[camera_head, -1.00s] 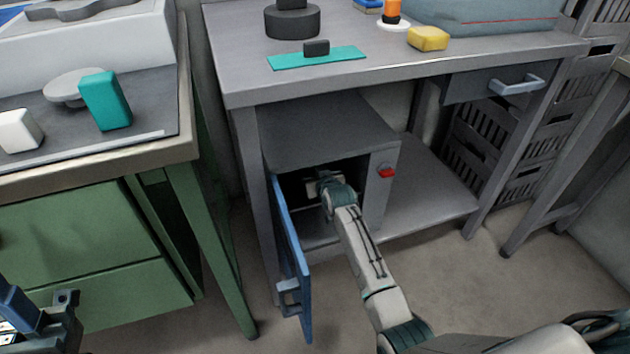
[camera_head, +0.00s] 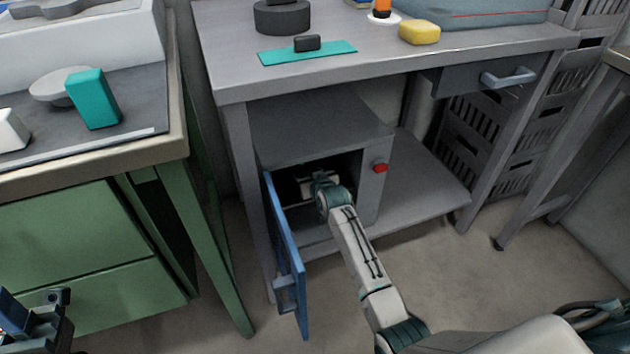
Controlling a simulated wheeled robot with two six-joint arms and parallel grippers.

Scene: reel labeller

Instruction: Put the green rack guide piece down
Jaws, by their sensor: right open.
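My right gripper (camera_head: 308,186) reaches through the open front of a grey cabinet (camera_head: 320,122) under the grey bench. Its jaws are open; the wrist and the dark interior hide much of them. No green rack guide piece shows clearly in the cabinet, and I cannot tell whether one lies behind the gripper. Part of my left gripper (camera_head: 32,322) shows at the lower left edge, cut off by the frame; its jaw state cannot be told.
The cabinet's blue door (camera_head: 287,262) hangs open left of my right arm. The grey bench (camera_head: 390,58) above holds a teal strip (camera_head: 275,58) with a black block, and a yellow block (camera_head: 420,32). A teal block (camera_head: 92,98) stands on the green bench (camera_head: 80,240).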

